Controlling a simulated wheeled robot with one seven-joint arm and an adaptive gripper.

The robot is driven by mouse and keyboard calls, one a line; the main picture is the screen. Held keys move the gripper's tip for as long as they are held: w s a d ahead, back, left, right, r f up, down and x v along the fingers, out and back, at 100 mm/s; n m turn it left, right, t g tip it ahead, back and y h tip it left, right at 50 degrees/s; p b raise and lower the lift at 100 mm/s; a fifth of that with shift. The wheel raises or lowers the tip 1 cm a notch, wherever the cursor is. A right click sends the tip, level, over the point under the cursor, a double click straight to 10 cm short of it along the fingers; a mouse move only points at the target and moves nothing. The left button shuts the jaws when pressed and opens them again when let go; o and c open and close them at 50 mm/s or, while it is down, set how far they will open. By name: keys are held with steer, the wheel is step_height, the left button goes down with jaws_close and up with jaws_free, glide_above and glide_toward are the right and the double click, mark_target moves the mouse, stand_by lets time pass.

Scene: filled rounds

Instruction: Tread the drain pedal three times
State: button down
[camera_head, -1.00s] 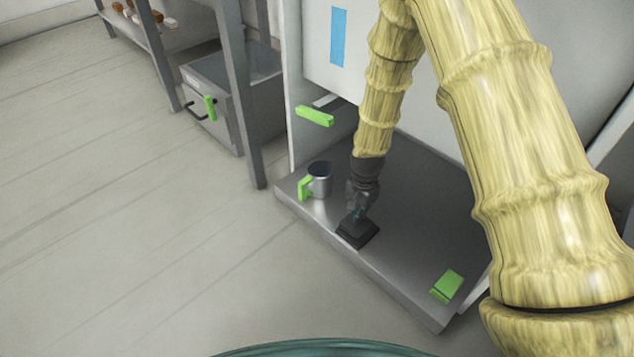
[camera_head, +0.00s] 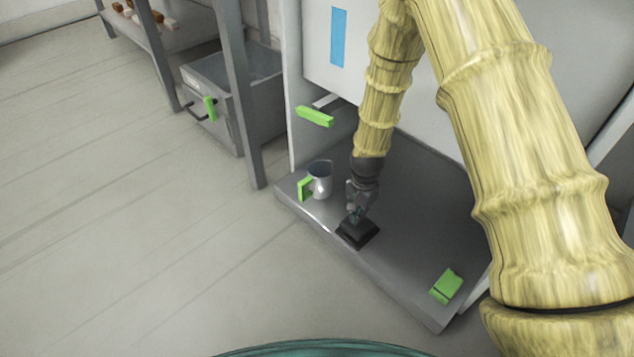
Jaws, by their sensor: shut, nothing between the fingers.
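A black, pedal-like block (camera_head: 357,233) sits near the front edge of the grey metal platform (camera_head: 408,255). My gripper (camera_head: 354,216) points down at the top of this block, with its fingers shut and empty. The fingertips look to be on or just above the block; I cannot tell whether they press it. A bright green wedge (camera_head: 446,286) lies farther right on the same platform. No label shows which of the two is the drain pedal.
A grey mug (camera_head: 320,178) with a green handle stands left of my gripper. A green lever (camera_head: 314,116) juts from the white cabinet (camera_head: 322,60) above. A grey bin (camera_head: 238,85) with a green-marked handle stands under the shelf. The floor at left is clear.

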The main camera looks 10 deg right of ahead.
steer(key=shift+f, duration=2.15)
steer(key=shift+r+p, duration=3.7)
steer(key=shift+r, duration=0.1)
steer(key=f+b, duration=0.1)
steer(key=b, duration=0.3)
steer(key=shift+f, duration=1.15)
steer(key=shift+f, duration=0.8)
